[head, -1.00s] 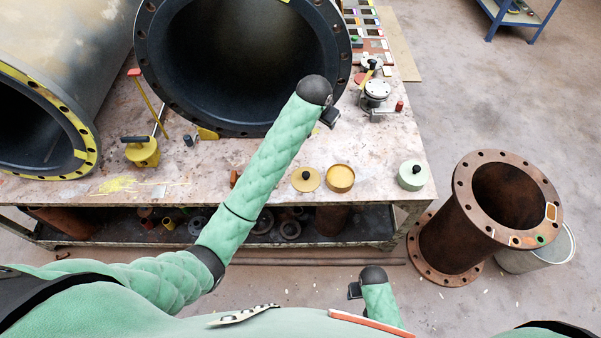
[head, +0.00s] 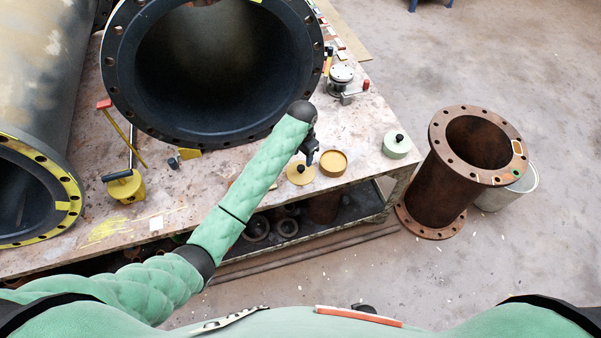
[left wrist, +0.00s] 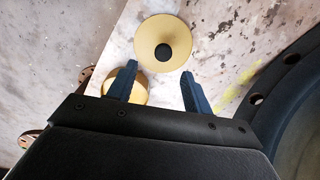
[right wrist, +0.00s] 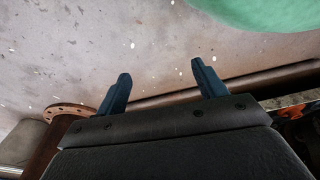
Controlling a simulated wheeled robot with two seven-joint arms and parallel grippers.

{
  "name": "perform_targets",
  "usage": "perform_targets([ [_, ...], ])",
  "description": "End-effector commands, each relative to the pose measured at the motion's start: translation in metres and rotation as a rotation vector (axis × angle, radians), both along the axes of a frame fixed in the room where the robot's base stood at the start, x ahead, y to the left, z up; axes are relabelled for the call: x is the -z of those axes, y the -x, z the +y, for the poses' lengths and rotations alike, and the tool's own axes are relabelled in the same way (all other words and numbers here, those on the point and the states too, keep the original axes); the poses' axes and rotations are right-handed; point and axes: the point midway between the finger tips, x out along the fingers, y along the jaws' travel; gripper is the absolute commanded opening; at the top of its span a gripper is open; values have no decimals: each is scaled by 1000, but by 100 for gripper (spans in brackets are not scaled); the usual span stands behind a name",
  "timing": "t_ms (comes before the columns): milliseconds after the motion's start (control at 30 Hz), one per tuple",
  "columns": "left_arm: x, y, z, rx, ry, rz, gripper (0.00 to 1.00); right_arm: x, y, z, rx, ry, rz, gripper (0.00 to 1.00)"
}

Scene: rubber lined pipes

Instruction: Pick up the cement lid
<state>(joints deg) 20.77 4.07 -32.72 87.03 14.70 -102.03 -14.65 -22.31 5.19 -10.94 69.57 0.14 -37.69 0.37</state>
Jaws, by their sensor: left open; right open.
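The cement lid appears to be the flat tan-yellow disc with a black knob (head: 296,178), lying on the workbench near its front edge. In the left wrist view the lid (left wrist: 178,28) is just beyond the fingertips, slightly right of the middle between them. My left gripper (head: 311,152) is open and empty, above and close to the lid, partly covering it in the head view. It also shows in the left wrist view (left wrist: 155,75). A matching tin (head: 333,163) without a lid stands beside the lid. My right gripper (right wrist: 161,75) is open and empty above the floor, away from the bench.
A pale green tin with a black knob (head: 397,147) stands at the bench's right corner. A large dark flanged pipe (head: 125,100) lies behind my left arm. A rusty flanged pipe (head: 440,190) and a bucket (head: 510,192) stand on the floor right.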

Motion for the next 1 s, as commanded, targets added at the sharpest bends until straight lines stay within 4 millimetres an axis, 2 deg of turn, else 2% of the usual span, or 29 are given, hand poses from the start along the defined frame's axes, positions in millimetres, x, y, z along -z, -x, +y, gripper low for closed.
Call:
perform_targets([
  [167, 4, 1, 1, 28, -4, 6, 50, 1, -3, 0, 0, -6, -27, 70],
  [500, 29, 0, 1, 29, -3, 5, 50, 14, 6, -8, -5, 0, -39, 70],
  [667, 40, -2, 2, 28, -4, 8, 50, 24, 18, -15, -9, 5, -45, 70],
  [833, 62, -3, 3, 29, -4, 6, 50, 32, 42, -20, -10, 7, -28, 70],
  [1000, 76, -3, 3, 29, -5, 5, 50, 36, 52, -22, -10, 9, -21, 70],
])
